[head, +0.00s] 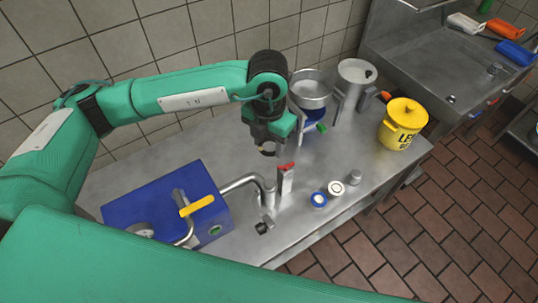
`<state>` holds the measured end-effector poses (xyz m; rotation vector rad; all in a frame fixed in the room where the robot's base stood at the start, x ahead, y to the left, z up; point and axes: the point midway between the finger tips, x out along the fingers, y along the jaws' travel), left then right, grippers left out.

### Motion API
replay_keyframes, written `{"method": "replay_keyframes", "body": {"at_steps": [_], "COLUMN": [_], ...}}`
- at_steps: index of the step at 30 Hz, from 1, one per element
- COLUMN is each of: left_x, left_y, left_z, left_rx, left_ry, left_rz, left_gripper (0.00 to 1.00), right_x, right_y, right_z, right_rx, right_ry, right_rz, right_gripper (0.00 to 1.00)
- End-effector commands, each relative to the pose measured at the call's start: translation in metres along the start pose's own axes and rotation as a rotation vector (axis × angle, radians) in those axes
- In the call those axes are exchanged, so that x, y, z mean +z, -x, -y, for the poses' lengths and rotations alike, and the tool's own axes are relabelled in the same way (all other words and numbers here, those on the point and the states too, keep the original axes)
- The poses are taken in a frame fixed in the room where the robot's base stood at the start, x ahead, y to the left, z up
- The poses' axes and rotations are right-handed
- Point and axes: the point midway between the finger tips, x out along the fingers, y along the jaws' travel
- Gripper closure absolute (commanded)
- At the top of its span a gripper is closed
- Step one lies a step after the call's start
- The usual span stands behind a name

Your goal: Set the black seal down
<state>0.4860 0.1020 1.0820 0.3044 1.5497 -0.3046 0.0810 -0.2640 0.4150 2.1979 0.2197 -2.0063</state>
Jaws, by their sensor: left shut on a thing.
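My left gripper (267,147) comes down from the green arm over the back middle of the metal table. It is shut on a small dark thing, which seems to be the black seal (268,153); it is mostly hidden by the fingers. The gripper seems to hold it above the table top (235,150), but the height is hard to tell. My right gripper is out of view.
A metal bowl (309,88) and funnel (356,72) stand behind right. A red-topped post (286,178) and curved pipe (243,181) are in front. A blue box (150,203) is left.

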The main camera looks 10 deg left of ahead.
Motion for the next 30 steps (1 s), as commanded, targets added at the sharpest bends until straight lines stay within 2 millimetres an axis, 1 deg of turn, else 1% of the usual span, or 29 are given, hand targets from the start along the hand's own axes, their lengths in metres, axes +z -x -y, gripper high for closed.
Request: {"method": "replay_keyframes", "body": {"at_steps": [3,6,10,13,17,30], "left_x": [0.0,0.0,-0.001,-0.003,-0.006,-0.019], "left_y": [0.008,0.011,0.011,0.009,0.006,-0.006], "left_z": [0.0,0.0,-0.002,-0.005,-0.011,-0.032], "left_rx": [0.001,0.0,0.001,0.001,0.003,0.004], "left_ry": [-0.001,-0.002,-0.037,-0.112,-0.269,-0.879], "left_rz": [0.002,0.0,0.0,0.0,0.0,0.0], "left_gripper": [0.74,0.74,0.74,0.74,0.74,0.74], "right_x": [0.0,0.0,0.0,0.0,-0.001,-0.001], "right_y": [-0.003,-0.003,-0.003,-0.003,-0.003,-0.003], "right_z": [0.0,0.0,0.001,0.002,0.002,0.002], "right_rx": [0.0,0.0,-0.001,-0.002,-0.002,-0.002], "right_ry": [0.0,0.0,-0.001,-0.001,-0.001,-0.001], "right_rz": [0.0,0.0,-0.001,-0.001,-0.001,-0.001], "right_gripper": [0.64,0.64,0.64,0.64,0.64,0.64]}}
